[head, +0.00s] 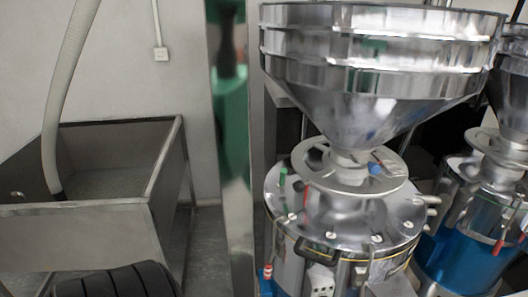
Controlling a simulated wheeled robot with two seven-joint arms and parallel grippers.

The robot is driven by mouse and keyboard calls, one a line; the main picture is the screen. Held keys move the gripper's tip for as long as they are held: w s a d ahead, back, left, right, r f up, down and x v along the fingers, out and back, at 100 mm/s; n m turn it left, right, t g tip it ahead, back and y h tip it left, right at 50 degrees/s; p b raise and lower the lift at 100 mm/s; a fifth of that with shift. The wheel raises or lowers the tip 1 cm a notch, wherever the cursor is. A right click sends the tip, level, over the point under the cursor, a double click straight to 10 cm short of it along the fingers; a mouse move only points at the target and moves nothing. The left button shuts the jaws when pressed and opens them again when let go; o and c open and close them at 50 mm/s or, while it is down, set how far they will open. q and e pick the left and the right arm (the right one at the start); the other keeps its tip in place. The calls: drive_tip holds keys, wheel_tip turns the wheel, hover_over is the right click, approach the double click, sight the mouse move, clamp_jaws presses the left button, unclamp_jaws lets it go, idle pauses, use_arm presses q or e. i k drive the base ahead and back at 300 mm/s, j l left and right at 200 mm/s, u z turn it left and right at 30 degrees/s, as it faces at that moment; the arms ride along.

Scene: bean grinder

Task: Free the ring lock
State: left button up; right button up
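The bean grinder (343,208) stands right of the middle, with a large shiny hopper (375,75) above it. A flat metal ring (320,178) goes around the hopper's narrow neck, above the grinder's lid; it looks like the ring lock. A blue-tipped knob (375,168) shows at the ring's right side. Small fittings sit on the lid, with a green-tipped one (283,177) at the left. A red-tipped lever (267,272) is low on the left side. I cannot tell whether the ring is locked. Neither gripper shows in the head view.
A second grinder (478,215) with a blue base stands close on the right. A metal post (235,190) stands left of the first grinder. An open metal bin (90,222) with a pale hose (62,90) is at the left. A black grooved object (120,283) shows at the bottom left.

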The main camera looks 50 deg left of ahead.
sight(282, 186)
drive_tip(key=j, duration=0.65)
drive_tip(key=k+j, duration=0.15)
drive_tip(key=j, duration=1.2)
drive_tip(key=k+j, duration=0.15)
drive_tip(key=j, duration=0.5)
drive_tip(key=k+l+u, duration=0.15)
drive_tip(key=l, duration=0.3)
drive_tip(key=l+u, duration=0.1)
drive_tip(key=l, duration=0.35)
drive_tip(key=k+l+u, duration=0.15)
drive_tip(key=l, duration=0.3)
drive_tip(key=k+l+u, duration=0.1)
drive_tip(key=l, duration=0.3)
drive_tip(key=k+l+u, duration=0.15)
drive_tip(key=l, duration=0.25)
drive_tip(key=k+l+u, duration=0.1)
drive_tip(key=k+l, duration=0.15)
drive_tip(key=l, duration=0.15)
